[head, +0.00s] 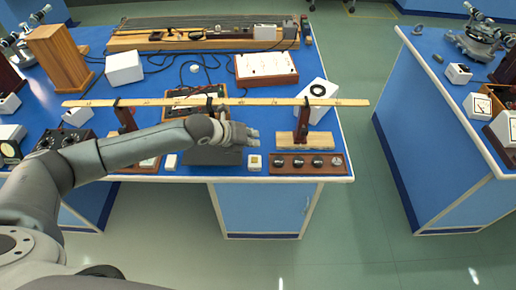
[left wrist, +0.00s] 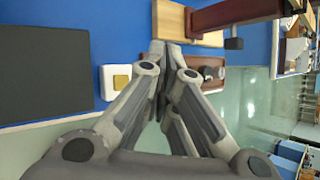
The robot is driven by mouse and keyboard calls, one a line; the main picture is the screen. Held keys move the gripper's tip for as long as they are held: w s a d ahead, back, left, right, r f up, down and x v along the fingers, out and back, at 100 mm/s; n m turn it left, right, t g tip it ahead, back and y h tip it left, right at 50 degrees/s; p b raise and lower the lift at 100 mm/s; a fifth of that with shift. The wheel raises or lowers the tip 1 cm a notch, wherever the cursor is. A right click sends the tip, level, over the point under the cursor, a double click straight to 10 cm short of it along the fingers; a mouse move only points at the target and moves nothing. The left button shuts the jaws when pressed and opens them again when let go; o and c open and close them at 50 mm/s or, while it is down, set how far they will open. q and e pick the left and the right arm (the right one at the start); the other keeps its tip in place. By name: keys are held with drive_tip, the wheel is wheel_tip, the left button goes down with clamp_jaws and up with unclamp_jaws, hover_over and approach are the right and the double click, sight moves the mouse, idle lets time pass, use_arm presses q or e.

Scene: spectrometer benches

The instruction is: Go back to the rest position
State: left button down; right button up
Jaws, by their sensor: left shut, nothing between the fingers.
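My left gripper (head: 246,134) reaches in from the left in the head view, above the front edge of the blue bench. In the left wrist view its fingers (left wrist: 162,50) are closed together with nothing between them. My left arm stretches across the left part of the bench. My right gripper is not in view.
The blue bench (head: 225,166) carries a long wooden ruler (head: 270,102) on stands, a dark plate (head: 212,156), a brown knob panel (head: 305,164) and a white box (head: 317,92). Another blue bench (head: 440,130) stands right. Green floor (head: 345,235) lies open between and in front.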

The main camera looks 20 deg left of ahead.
use_arm(q)
drive_tip(key=s+d+f+n+g, duration=0.2)
drive_tip(key=s+d+n, duration=0.95)
drive_tip(key=s, duration=0.35)
drive_tip(key=s+a+f+n+g+y, duration=0.1)
drive_tip(key=s+a+n+y, duration=0.1)
drive_tip(key=s+a+n, duration=0.65)
drive_tip(key=s+a+f+n+g+y, duration=0.1)
drive_tip(key=s+a+f+n+y, duration=0.15)
drive_tip(key=s+a+n, duration=0.6)
drive_tip(key=s+d+f+n+g, duration=0.1)
drive_tip(key=s+f, duration=0.1)
drive_tip(key=f, duration=1.2)
drive_tip(key=s+d+f+n+g, duration=0.1)
drive_tip(key=d+f+n, duration=0.1)
drive_tip(key=f, duration=1.1)
drive_tip(key=s+a+f+b, duration=0.1)
drive_tip(key=s+a+f, duration=0.2)
drive_tip(key=s+f, duration=1.2)
drive_tip(key=shift+s+g, duration=0.4)
drive_tip(key=shift+s, duration=0.3)
